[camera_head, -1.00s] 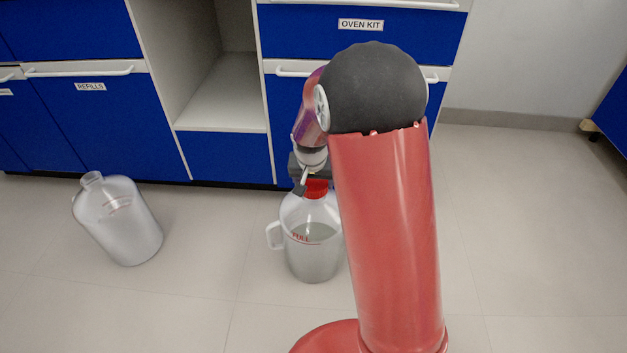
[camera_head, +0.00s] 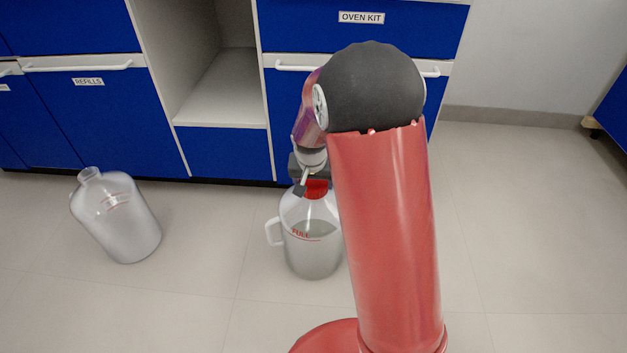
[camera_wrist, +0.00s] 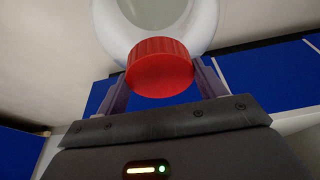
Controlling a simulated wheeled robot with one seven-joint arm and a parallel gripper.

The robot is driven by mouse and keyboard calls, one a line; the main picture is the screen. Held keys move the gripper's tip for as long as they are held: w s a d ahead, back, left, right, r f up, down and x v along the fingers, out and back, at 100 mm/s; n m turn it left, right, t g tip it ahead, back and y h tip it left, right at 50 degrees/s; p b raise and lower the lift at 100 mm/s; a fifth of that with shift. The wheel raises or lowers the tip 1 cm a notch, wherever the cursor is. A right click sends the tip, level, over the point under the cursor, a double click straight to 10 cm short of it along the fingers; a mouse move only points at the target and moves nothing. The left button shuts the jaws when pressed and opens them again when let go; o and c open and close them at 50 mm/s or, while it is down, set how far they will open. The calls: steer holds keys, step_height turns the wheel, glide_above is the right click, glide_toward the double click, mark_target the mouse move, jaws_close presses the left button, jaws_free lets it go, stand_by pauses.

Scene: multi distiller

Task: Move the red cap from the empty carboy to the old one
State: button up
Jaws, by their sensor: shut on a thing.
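The red cap (camera_head: 316,187) is at the mouth of the right carboy (camera_head: 312,245), a clear jug with a side handle, a red FULL mark and greyish liquid inside. My gripper (camera_head: 308,186) reaches down over this carboy and is shut on the cap. In the wrist view the red cap (camera_wrist: 160,68) sits between the two fingers of my gripper (camera_wrist: 163,82), with the carboy's pale body (camera_wrist: 205,22) behind it. I cannot tell whether the cap is threaded tight. The left carboy (camera_head: 120,222) stands uncapped on the floor, its neck open; its contents are unclear.
Blue cabinets (camera_head: 105,118) with white handles line the back, with REFILLS and OVEN KIT labels and an open shelf bay (camera_head: 215,100) between them. The floor (camera_head: 210,235) between the two carboys is clear. My red arm hides the floor right of the capped carboy.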

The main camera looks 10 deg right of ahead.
steer(key=shift+f, duration=0.25)
steer(key=o, duration=1)
steer(key=shift+p+v, duration=0.55)
steer(key=shift+v, duration=3.4)
